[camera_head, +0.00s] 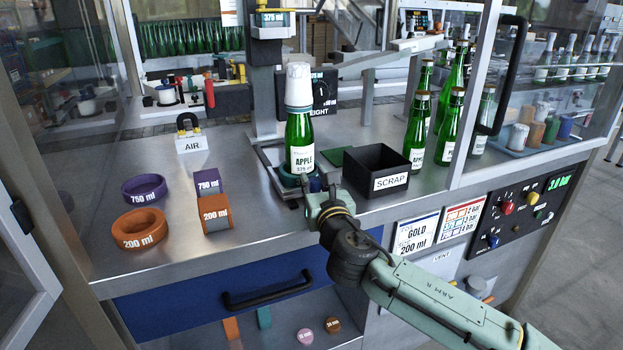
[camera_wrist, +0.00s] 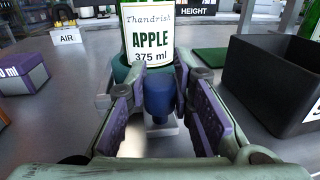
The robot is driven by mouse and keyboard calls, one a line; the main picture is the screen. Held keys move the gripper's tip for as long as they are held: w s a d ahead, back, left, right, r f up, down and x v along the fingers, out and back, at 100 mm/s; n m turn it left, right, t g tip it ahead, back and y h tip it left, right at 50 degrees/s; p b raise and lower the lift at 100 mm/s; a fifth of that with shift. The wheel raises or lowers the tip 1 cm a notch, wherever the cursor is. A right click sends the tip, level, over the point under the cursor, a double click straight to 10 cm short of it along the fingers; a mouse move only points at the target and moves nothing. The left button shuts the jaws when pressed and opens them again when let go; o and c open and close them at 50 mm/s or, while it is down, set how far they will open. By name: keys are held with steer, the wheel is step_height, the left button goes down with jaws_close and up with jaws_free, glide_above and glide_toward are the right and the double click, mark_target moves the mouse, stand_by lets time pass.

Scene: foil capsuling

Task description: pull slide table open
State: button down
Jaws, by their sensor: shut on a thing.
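A green APPLE 375 ml bottle (camera_head: 301,138) with a white foil capsule (camera_head: 299,85) over its neck stands upright on the slide table's round teal-blue seat (camera_head: 288,177). The wrist view shows the bottle's label (camera_wrist: 152,40) close up, and its top is cut off there. My gripper (camera_head: 318,194) is low at the front of the seat. In the wrist view its purple-padded fingers (camera_wrist: 156,92) are either side of a blue knob (camera_wrist: 160,97) below the bottle and shut on it. The slide's rails are mostly hidden behind the bottle and my arm.
A black SCRAP bin (camera_head: 377,170) stands close right of the bottle, with green bottles (camera_head: 450,125) beyond. Orange and purple rings (camera_head: 140,228) and blocks (camera_head: 214,212) lie left. A blue drawer (camera_head: 220,295) is below.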

stand_by(0.3)
steer(key=c, duration=1.4)
jaws_free()
steer(key=shift+o, duration=0.2)
steer(key=shift+s, duration=0.1)
steer(key=s, duration=0.5)
steer(key=s+d, duration=0.1)
steer(key=s, duration=0.1)
steer(key=shift+s+d, duration=0.1)
steer(key=shift+s, duration=0.1)
